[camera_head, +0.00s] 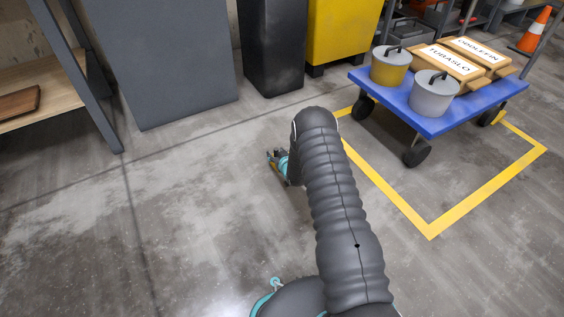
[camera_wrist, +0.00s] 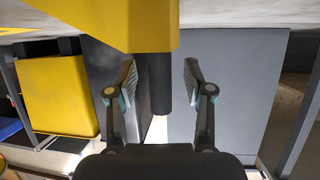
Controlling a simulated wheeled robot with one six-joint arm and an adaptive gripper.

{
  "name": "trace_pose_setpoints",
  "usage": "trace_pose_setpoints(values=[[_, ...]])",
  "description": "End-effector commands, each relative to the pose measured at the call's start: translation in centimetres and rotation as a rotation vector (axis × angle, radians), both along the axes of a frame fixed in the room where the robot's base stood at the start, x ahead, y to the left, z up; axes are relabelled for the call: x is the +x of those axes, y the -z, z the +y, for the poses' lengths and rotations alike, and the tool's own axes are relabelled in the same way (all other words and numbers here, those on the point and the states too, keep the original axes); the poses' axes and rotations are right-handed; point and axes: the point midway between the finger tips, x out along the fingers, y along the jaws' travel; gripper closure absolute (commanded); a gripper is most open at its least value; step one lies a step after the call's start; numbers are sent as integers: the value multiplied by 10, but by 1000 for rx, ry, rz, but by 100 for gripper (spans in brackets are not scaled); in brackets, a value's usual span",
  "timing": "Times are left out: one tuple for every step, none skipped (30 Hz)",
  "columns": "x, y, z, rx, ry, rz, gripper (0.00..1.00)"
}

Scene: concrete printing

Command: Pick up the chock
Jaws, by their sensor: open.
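A large yellow block, which looks like the chock (camera_wrist: 115,22), fills the top middle of the wrist view, where the floor appears at the top. A black cylindrical part (camera_wrist: 161,85) projects from it into the gap between my fingers. My gripper (camera_wrist: 160,80) is open, one finger on each side of that black part, with visible gaps. In the head view my gripper (camera_head: 277,160) is low over the floor, mostly behind my arm. The chock cannot be made out clearly there.
A blue cart (camera_head: 432,122) with pails and boxes stands at right inside yellow floor tape (camera_head: 432,228). A grey cabinet (camera_head: 165,60), a dark bin (camera_head: 273,50) and a yellow container (camera_head: 342,32) stand behind. A shelf (camera_head: 50,90) is at left. Floor left of my arm is clear.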

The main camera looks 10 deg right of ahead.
Motion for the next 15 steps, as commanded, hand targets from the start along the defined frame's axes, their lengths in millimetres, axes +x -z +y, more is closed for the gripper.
trace_pose_setpoints(values=[[2, 0, 1, 0, 0, -2, 48], [3, 0, 1, 0, 0, -2, 48], [3, 0, 1, 0, 0, -1, 48], [3, 0, 1, 0, 0, -1, 48], [3, 0, 1, 0, 0, -1, 48], [3, 0, 1, 0, 0, -1, 48], [3, 0, 1, 0, 0, -1, 48], [2, 0, 1, 0, 0, -1, 51], [2, 0, 1, 0, 0, -1, 61], [2, 0, 1, 0, 0, -1, 68], [2, 0, 1, 0, 0, -1, 76], [2, 0, 1, 0, 0, -1, 86], [2, 0, 1, 0, 0, -1, 93], [2, 0, 1, 0, 0, -1, 100], [2, 0, 1, 0, 0, -1, 100]])
